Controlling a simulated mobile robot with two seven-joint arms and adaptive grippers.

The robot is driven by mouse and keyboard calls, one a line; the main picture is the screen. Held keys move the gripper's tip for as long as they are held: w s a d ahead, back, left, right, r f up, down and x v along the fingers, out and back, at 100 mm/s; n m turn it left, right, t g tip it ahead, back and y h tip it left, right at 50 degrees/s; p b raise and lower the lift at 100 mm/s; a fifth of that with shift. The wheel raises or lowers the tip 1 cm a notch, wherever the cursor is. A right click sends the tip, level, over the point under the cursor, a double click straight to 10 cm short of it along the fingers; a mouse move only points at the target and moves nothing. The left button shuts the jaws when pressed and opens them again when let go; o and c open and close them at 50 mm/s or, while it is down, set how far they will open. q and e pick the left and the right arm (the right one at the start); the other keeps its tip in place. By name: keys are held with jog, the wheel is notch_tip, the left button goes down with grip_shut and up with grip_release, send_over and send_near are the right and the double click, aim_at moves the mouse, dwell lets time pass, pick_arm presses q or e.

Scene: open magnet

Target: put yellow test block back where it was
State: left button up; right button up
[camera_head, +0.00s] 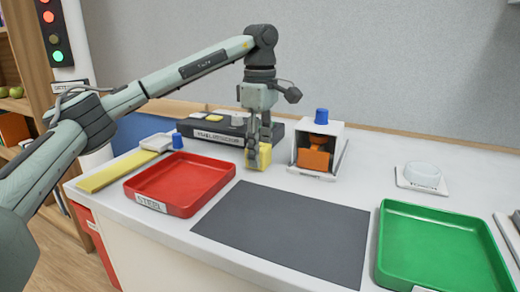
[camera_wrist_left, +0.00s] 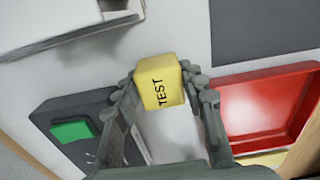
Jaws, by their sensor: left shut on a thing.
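The yellow test block (camera_head: 264,157), a small cube, is held between the fingertips of my left gripper (camera_head: 258,146). In the left wrist view, the block (camera_wrist_left: 158,84) shows the word TEST, with a finger of my left gripper (camera_wrist_left: 162,92) on each side. The block is in front of the right end of a dark labelled device (camera_head: 215,131), and left of a white open-fronted box (camera_head: 317,150) with an orange part inside. Whether the block touches the table cannot be told. My right gripper is not in view.
A red tray (camera_head: 178,185) labelled STEEL lies front left, a dark mat (camera_head: 285,230) in the middle and a green tray (camera_head: 440,245) at right. A blue cylinder (camera_head: 178,141) and a yellow strip (camera_head: 116,171) are at left.

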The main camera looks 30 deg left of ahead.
aim_at(260, 146)
pick_arm(q)
jog(key=shift+f, duration=0.15)
jog(key=o, duration=1.2)
jog(key=shift+o, duration=0.2)
notch_tip(260, 146, up, 12)
jog(key=shift+r, duration=0.2)
